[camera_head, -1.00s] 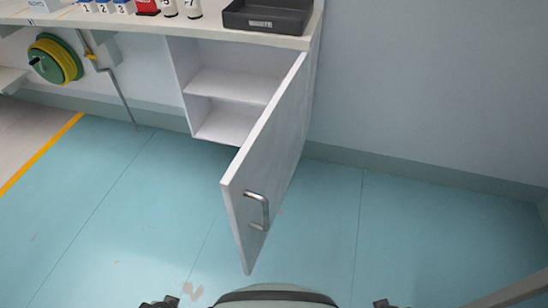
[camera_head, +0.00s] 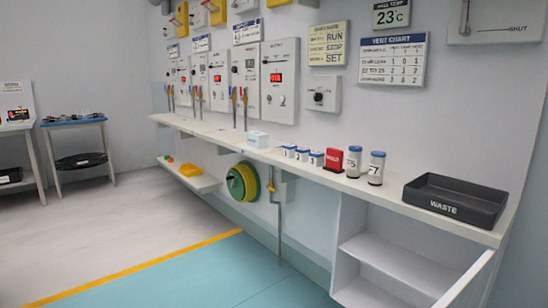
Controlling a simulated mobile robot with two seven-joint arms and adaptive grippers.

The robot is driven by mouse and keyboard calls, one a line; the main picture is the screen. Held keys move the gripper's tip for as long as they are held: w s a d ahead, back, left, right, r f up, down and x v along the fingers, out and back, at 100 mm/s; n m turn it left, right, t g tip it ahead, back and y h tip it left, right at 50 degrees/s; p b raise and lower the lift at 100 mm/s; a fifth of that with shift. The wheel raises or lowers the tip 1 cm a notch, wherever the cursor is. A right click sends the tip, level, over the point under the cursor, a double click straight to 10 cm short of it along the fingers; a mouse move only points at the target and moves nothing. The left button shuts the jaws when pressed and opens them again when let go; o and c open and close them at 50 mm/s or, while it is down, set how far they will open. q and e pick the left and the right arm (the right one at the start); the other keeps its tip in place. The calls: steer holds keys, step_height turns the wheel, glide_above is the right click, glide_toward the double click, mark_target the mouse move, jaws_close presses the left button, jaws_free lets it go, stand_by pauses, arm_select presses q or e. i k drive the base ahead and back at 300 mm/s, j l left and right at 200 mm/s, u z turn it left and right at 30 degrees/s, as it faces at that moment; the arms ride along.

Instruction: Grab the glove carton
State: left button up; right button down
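A small white and pale blue box (camera_head: 257,139) sits on the long wall counter (camera_head: 225,134), left of the small numbered boxes. It may be the glove carton, but I cannot read any label on it. No other carton marked for gloves is readable. Neither of my grippers is in view.
Small boxes numbered 1 to 3 (camera_head: 302,154), a red block (camera_head: 334,160), two blue-capped bottles (camera_head: 376,168) and a black WASTE tray (camera_head: 455,200) line the counter. Below is an open, empty-looking cabinet (camera_head: 400,262) with its door (camera_head: 468,278) swung out. A hose reel (camera_head: 243,182) hangs left. The floor is clear.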

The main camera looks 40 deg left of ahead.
mark_target(259, 140)
steer(key=j, duration=0.8)
steer(key=j+z, duration=0.1)
steer(key=j, duration=0.45)
steer(key=i+j+z, duration=0.15)
steer(key=j, duration=0.45)
steer(key=i+j+z, duration=0.1)
steer(key=j, duration=0.45)
steer(key=i+j+z, duration=0.15)
steer(key=j, duration=0.45)
steer(key=i+j+z, duration=0.1)
steer(key=j, duration=0.45)
steer(key=j+z, duration=0.15)
steer(key=j, duration=0.45)
steer(key=i, duration=0.05)
